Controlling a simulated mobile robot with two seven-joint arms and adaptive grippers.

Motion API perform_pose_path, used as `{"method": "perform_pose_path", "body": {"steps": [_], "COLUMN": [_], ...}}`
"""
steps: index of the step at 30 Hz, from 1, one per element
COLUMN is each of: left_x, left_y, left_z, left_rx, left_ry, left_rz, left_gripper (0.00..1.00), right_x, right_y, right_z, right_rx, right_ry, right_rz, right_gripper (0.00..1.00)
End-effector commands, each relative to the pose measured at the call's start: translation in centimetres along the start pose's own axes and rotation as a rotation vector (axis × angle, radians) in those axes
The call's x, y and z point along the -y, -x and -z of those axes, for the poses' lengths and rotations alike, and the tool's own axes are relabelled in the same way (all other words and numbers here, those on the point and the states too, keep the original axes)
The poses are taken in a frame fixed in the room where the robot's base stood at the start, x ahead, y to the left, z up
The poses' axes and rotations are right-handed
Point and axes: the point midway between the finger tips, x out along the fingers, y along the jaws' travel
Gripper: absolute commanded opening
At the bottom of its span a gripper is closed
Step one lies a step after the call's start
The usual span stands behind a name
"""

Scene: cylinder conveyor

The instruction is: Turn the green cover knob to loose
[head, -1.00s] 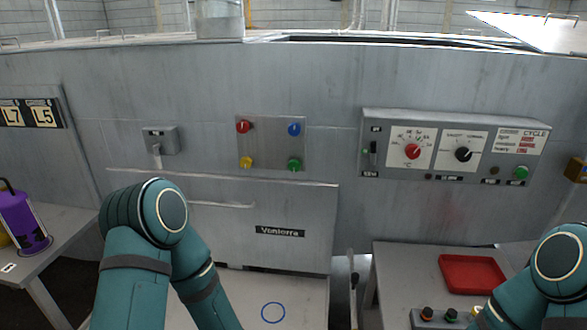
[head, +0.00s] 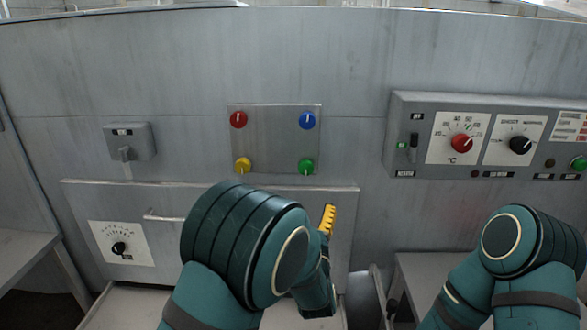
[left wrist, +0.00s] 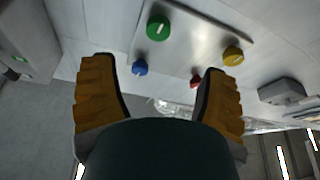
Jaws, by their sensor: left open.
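The green knob (head: 306,167) is at the lower right of a square metal plate (head: 272,135) on the grey machine wall. Its light pointer mark looks about upright in the head view. The green knob also shows near the top of the left wrist view (left wrist: 158,27). My left gripper shows one yellow finger (head: 328,218) in the head view, below and slightly right of the green knob and apart from it. In the left wrist view my left gripper (left wrist: 158,66) is open and empty, its fingers wide apart. My right gripper is out of view.
Red (head: 238,119), blue (head: 307,120) and yellow (head: 243,165) knobs share the plate. A control box (head: 400,130) juts out to the right, and a small switch box (head: 129,142) is at the left. A cover with a handle (head: 163,216) lies below the plate.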

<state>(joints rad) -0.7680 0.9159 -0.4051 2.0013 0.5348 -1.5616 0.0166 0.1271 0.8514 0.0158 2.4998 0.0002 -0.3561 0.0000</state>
Motion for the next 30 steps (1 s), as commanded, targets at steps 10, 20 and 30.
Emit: {"method": "perform_pose_path", "body": {"steps": [10, 20, 30], "left_x": [-0.2, -0.1, -0.2], "left_y": [-4.1, -10.4, -13.7], "left_z": [0.5, 0.5, 0.6], "left_rx": [-0.022, -0.019, -0.016], "left_ry": [0.003, 0.003, 0.002], "left_rz": [0.001, 0.001, 0.000], "left_gripper": [0.75, 0.75, 0.75], "right_x": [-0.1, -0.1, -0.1], "right_y": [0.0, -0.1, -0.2], "right_z": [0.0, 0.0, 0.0], "right_rx": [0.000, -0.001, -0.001], "right_ry": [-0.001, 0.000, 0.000], "right_rz": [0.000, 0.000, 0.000], "right_gripper": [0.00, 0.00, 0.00]}}
